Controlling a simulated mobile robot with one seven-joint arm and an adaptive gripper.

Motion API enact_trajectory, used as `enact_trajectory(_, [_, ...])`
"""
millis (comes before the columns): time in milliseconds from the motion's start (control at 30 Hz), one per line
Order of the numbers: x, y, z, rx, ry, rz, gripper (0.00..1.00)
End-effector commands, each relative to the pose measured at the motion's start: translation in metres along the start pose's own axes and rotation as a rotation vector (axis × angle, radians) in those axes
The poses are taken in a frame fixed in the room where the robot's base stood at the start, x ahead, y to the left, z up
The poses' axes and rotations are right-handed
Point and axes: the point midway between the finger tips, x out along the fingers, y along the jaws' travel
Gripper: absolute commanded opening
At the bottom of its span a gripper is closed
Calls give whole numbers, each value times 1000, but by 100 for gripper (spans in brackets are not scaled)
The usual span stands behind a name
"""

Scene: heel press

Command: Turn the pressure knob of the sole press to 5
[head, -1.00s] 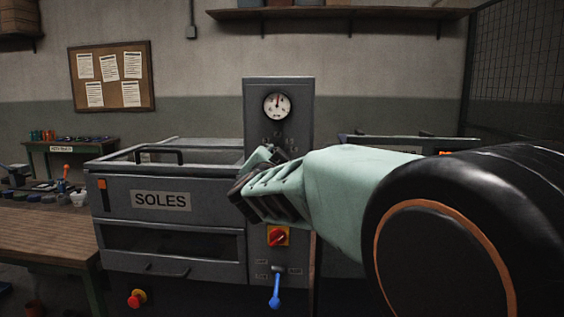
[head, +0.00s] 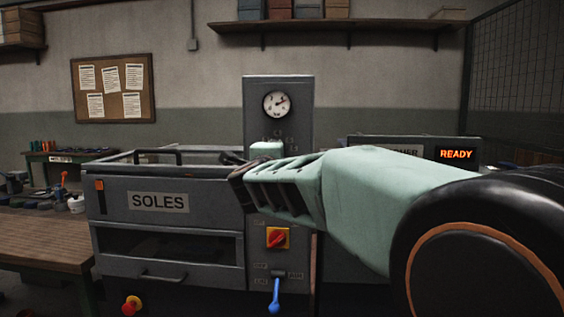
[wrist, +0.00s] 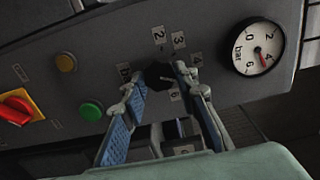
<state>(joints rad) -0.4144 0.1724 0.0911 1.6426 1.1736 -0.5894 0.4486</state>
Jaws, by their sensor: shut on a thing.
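The sole press control panel (head: 279,90) stands upright at centre in the head view. In the wrist view its black pressure knob (wrist: 158,76) sits in a ring of number labels; 2, 3 and 4 are readable beside it. My gripper (wrist: 160,84) is shut on the knob, one blue-padded finger on each side. The knob's pointer is too dark to read. The pressure gauge (wrist: 257,46) has a red needle on its lower side, near 4 to 6. In the head view my gripper (head: 243,182) hides the knob, and the gauge (head: 276,104) shows above it.
A red-and-yellow switch (head: 277,238) and a blue lever (head: 275,294) are below my gripper. The SOLES unit (head: 160,200) stands left. A yellow lamp (wrist: 66,62) and a green button (wrist: 91,111) are near the knob. A READY display (head: 456,154) shows behind my arm.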

Motion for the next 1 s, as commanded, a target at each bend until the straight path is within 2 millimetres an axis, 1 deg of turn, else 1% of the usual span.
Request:
enact_trajectory(33, [0, 2, 0, 27, -1, 1, 3])
enact_trajectory(300, [0, 2, 0, 133, -1, 2, 3])
enact_trajectory(867, [0, 1, 1, 163, -1, 2, 3])
enact_trajectory(900, [0, 1, 1, 163, -1, 2, 29])
enact_trajectory(1000, [0, 1, 1, 162, -1, 2, 40])
